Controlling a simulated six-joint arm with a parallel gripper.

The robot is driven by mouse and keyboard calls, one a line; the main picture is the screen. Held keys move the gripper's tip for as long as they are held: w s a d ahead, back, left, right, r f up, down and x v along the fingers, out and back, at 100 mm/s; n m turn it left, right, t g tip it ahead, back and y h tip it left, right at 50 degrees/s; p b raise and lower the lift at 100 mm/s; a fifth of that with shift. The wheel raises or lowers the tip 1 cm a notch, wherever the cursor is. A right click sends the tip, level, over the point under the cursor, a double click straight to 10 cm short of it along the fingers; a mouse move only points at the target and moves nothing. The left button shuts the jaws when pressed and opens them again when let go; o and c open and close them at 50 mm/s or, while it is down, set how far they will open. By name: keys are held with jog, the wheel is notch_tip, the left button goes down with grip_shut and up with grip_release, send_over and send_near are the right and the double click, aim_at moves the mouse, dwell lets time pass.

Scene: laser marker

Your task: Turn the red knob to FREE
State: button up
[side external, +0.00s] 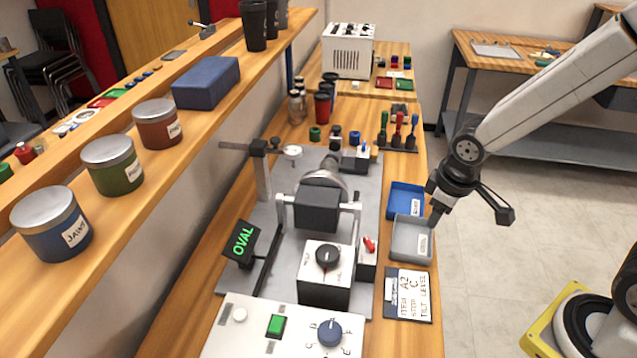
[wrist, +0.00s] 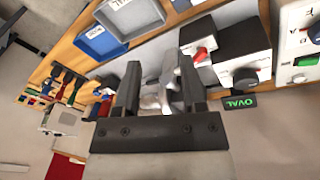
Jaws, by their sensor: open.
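The red knob (side external: 369,244) is a small red handle on a small white-topped box, right of the larger box with a black dial (side external: 327,255). Its label and pointing direction are too small to read. The red knob also shows in the wrist view (wrist: 201,54), just right of the fingers. My gripper (side external: 434,217) is over the grey tray, to the right of the red knob and apart from it. In the wrist view my gripper (wrist: 160,64) has its two fingers spread with nothing held between them.
A grey tray (side external: 425,252), a blue tray (side external: 400,198) and a text card (side external: 408,300) lie along the bench's right edge. A green "OVAL" display (side external: 243,241) stands left. A control panel (side external: 250,335) with a blue dial is in front. The shelf (side external: 190,135) holds tins.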

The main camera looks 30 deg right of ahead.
jog(key=w+a+n+t+h, duration=0.2)
jog(key=w+n+t+h, duration=0.4)
jog(key=w+n, duration=1.35)
jog(key=w+a+r+n+t, duration=0.1)
jog(key=w+a+n+t, duration=0.3)
jog(key=w+a, duration=0.2)
jog(key=w+a+r+n+t, duration=0.2)
jog(key=w+a+n+t, duration=0.2)
jog(key=w+a, duration=0.3)
jog(key=shift+w+a+r+n, duration=0.15)
jog(key=shift+w+r+n, duration=0.15)
jog(key=shift+w, duration=0.5)
jog(key=shift+o, duration=0.2)
